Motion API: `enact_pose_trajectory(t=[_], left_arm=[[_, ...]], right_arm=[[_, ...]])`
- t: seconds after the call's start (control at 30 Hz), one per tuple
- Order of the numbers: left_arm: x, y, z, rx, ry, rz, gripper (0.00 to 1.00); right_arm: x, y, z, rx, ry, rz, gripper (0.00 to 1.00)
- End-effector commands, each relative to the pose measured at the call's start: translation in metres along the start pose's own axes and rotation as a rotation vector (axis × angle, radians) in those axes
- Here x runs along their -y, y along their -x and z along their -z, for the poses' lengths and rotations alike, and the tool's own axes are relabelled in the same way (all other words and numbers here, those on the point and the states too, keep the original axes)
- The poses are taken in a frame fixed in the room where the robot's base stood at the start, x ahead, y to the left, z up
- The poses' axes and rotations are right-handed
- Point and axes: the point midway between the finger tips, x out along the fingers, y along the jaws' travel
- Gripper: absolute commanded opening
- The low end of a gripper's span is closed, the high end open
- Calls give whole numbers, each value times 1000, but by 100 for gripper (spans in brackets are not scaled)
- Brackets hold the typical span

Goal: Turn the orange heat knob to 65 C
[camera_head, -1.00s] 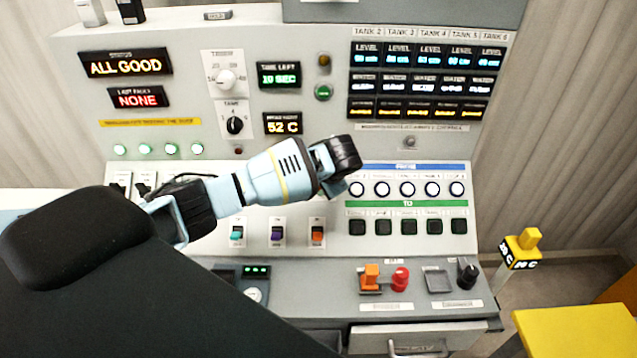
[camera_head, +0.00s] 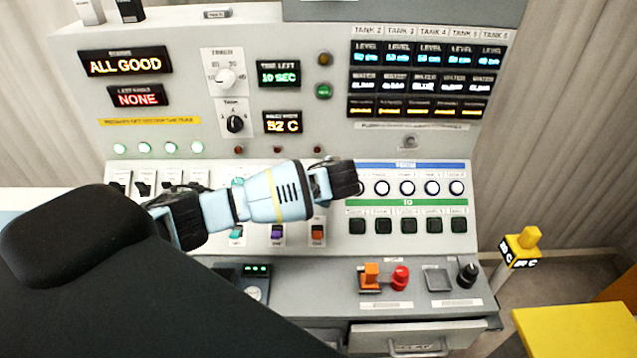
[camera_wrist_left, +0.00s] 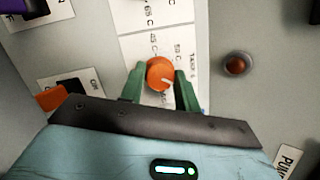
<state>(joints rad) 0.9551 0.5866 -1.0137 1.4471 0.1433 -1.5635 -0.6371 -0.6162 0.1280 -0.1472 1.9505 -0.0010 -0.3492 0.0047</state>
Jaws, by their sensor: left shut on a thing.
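The orange heat knob (camera_wrist_left: 160,75) shows in the left wrist view on a white label plate with temperature marks. Marks such as 65 C and 45 C are partly readable. My left gripper (camera_wrist_left: 161,84) has its green fingers on both sides of the knob, shut on it. A small pale line on the knob points to the lower right of the wrist view; which mark it meets I cannot tell. In the head view my left arm crosses the panel, and it hides the fingers and this knob. A display (camera_head: 283,122) reads 52 C. My right gripper is not in view.
Other panel parts lie close by: a black tank knob (camera_head: 235,124), a white timer knob (camera_head: 226,78), and colored switches (camera_head: 277,232) below my arm. A red-brown round lamp or button (camera_wrist_left: 237,65) is right of the fingers. An orange part (camera_wrist_left: 51,98) lies left.

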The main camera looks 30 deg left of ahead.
Motion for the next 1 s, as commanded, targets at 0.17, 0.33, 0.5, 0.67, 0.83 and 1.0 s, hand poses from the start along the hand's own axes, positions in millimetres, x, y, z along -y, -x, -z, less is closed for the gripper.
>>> enact_pose_trajectory(t=[0.17, 0.33, 0.5, 0.67, 0.83, 1.0], left_arm=[[-1, 0, -1, -5, -163, 44, 9], [-2, 0, -1, -9, -317, 86, 9], [-2, 0, -1, -15, -473, 128, 9], [-2, 0, -2, -18, -607, 165, 9], [-2, 0, -2, -22, -729, 198, 9], [-3, -1, -2, -25, -817, 221, 9]], right_arm=[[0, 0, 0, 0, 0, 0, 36], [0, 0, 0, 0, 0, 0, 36], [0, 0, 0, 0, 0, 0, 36], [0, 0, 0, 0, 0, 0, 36], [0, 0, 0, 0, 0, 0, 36], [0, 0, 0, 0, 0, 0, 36]])
